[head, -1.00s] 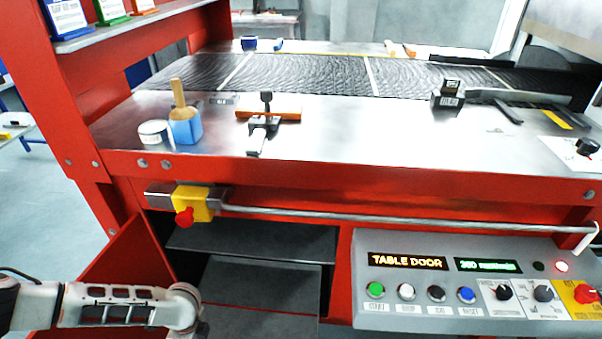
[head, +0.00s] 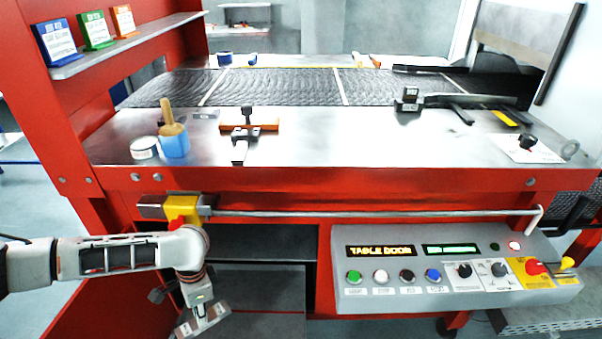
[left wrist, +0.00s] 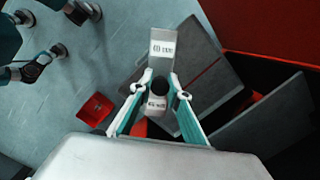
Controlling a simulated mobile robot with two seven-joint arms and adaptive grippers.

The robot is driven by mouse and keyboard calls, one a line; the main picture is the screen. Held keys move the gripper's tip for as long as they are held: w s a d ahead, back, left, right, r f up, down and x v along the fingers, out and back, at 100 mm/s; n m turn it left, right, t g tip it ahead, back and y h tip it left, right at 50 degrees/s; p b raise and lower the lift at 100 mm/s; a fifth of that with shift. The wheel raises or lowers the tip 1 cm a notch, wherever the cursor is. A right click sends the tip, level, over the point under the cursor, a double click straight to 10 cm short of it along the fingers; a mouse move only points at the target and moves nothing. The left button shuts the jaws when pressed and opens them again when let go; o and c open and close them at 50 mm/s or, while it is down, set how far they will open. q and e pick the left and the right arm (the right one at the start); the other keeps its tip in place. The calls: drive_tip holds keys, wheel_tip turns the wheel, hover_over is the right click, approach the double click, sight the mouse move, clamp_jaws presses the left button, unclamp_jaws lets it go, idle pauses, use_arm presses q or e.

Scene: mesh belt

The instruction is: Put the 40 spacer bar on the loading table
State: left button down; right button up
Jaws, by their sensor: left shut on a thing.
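My left gripper (head: 196,298) hangs low in front of the machine's lower shelves. It is shut on a grey metal bar (head: 205,321). In the left wrist view the bar (left wrist: 162,48) has white labels too small to read for sure and a dark knob between the fingers (left wrist: 158,86). The bar is tilted and well below the table top. The loading table (head: 330,155) is the bare steel surface in front of the dark mesh belt (head: 270,88). My right gripper is not in view.
A red front edge and a long steel rail (head: 370,213) run between the gripper and the table top. A blue cup with a brush (head: 174,143), a white tin (head: 144,148) and an orange-and-black clamp (head: 245,130) stand at left. The table's middle is clear.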

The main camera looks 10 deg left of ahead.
use_arm(q)
drive_tip(key=s+d+r+n+p, duration=0.1)
drive_tip(key=d+r+n+p, duration=0.1)
drive_tip(key=r, duration=0.9)
drive_tip(key=s+d+r+n+p, duration=0.1)
drive_tip(key=r+n, duration=0.3)
drive_tip(key=r, duration=0.7)
drive_tip(key=s+d+r+n+h+p, duration=0.1)
drive_tip(key=d+r+n+p, duration=0.2)
drive_tip(key=r, duration=0.8)
drive_tip(key=shift+d+n+g, duration=0.3)
drive_tip(key=shift+d+n, duration=0.2)
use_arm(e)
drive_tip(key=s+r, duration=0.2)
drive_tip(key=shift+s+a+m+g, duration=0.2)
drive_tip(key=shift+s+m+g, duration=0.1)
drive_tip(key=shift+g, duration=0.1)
use_arm(q)
drive_tip(key=shift+s, duration=0.1)
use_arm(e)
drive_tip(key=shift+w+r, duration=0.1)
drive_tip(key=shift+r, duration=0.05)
